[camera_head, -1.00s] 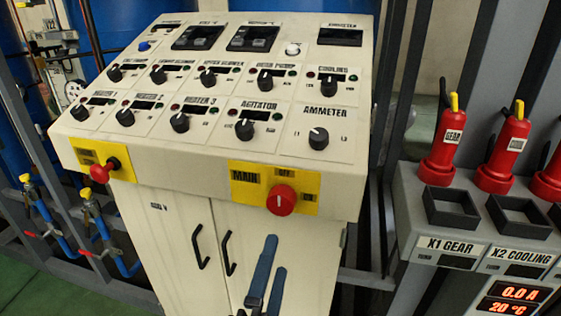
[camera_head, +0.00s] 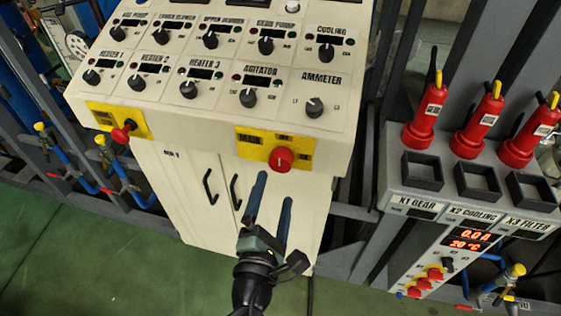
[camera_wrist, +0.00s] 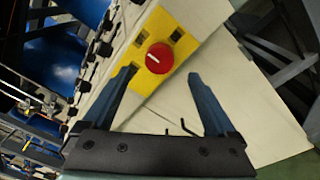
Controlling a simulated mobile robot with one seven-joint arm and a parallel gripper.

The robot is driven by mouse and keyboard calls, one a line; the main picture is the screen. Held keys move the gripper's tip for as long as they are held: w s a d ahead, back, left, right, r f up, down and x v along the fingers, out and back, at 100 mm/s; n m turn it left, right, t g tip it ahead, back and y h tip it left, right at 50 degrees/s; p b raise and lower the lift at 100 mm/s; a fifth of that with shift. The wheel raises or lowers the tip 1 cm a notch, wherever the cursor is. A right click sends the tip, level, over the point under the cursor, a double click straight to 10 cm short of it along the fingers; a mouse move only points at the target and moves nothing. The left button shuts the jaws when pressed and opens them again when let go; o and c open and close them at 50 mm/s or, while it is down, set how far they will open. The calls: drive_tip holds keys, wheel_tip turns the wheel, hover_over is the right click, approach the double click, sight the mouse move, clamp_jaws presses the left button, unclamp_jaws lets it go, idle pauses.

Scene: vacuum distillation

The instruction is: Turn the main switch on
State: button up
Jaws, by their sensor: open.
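The main switch is a round red knob (camera_head: 281,159) with a white line on it, on a yellow plate (camera_head: 250,144) marked MAIN at the panel's front edge. In the wrist view the red knob (camera_wrist: 159,58) lies ahead, in line with the space between my fingertips. My gripper (camera_head: 272,188) is open and empty, with two blue fingers, below the knob in the head view. The gripper also shows in the wrist view (camera_wrist: 160,74). It appears apart from the knob. The labels for the knob's positions are too small to read surely.
A smaller red knob (camera_head: 121,134) sits on a yellow plate to the left. Black dials cover the sloping panel (camera_head: 180,110) above. Cabinet door handles (camera_head: 209,184) stick out below. A grey stand (camera_head: 400,172) with red plugs (camera_head: 424,118) is at the right.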

sight(281, 166)
drive_tip(key=w, duration=0.3)
drive_tip(key=w+d, duration=0.1)
drive_tip(key=w, duration=0.3)
drive_tip(key=shift+w+d+p, duration=0.1)
drive_tip(key=shift+d+p, duration=0.1)
drive_tip(key=shift+p, duration=0.2)
drive_tip(key=c, duration=1.4)
drive_tip(key=shift+o, duration=0.2)
